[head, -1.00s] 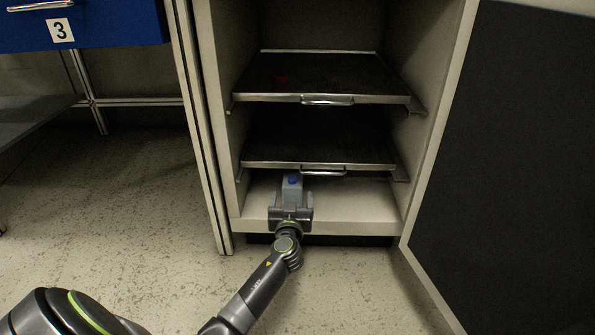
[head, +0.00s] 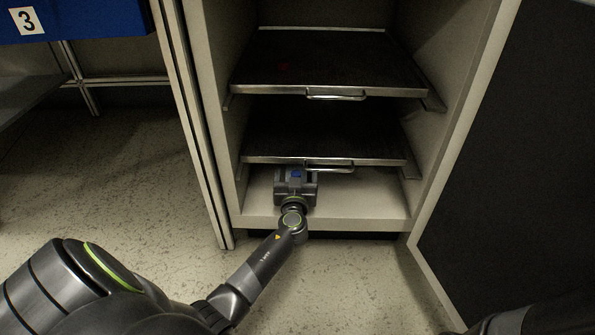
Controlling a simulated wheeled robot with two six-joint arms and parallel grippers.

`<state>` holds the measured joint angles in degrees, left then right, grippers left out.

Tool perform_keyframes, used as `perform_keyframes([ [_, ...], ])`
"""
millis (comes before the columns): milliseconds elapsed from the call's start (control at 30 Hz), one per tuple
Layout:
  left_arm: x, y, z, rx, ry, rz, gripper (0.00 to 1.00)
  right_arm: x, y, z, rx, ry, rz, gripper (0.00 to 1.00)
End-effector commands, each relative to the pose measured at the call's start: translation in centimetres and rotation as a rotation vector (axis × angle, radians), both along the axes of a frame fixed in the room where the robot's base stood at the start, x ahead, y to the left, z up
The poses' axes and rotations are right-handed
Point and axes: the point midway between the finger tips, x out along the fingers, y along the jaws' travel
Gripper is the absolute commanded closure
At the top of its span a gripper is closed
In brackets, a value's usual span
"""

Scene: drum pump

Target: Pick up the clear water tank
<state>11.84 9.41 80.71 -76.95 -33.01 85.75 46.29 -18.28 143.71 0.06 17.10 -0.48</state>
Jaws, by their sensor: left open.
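The water tank (head: 297,174) stands on the cabinet's bottom floor, below the lower shelf. Only a small part with a blue cap shows, between the fingers of my left gripper (head: 296,176). My left gripper reaches into the bottom compartment with its fingers on either side of the tank and is open. The tank's lower body is hidden behind the gripper. I cannot tell whether the fingers touch it. My right gripper is not in view; a dark arm part shows at the bottom right.
Two dark pull-out shelves, the upper (head: 325,65) and the lower (head: 325,136), have metal front handles; the lower one sits just above my left gripper. The cabinet door (head: 500,160) stands open at the right. The compartment floor (head: 365,200) is clear right of the gripper.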

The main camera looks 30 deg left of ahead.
Motion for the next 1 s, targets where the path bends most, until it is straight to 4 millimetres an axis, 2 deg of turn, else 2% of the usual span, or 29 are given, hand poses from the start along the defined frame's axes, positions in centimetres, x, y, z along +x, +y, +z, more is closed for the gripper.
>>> perform_keyframes([
  [67,-0.01,-0.01,-0.04,-0.001,0.001,0.0,0.2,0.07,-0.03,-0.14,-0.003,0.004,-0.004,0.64],
  [500,0.01,0.0,-0.01,-0.001,-0.001,0.0,0.76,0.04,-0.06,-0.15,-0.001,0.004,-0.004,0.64],
  [600,0.08,-0.02,0.22,0.001,-0.004,-0.001,0.87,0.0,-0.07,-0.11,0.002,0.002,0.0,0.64],
  [1000,0.31,0.0,0.73,0.0,-0.004,-0.003,0.87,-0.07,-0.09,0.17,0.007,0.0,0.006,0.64],
])
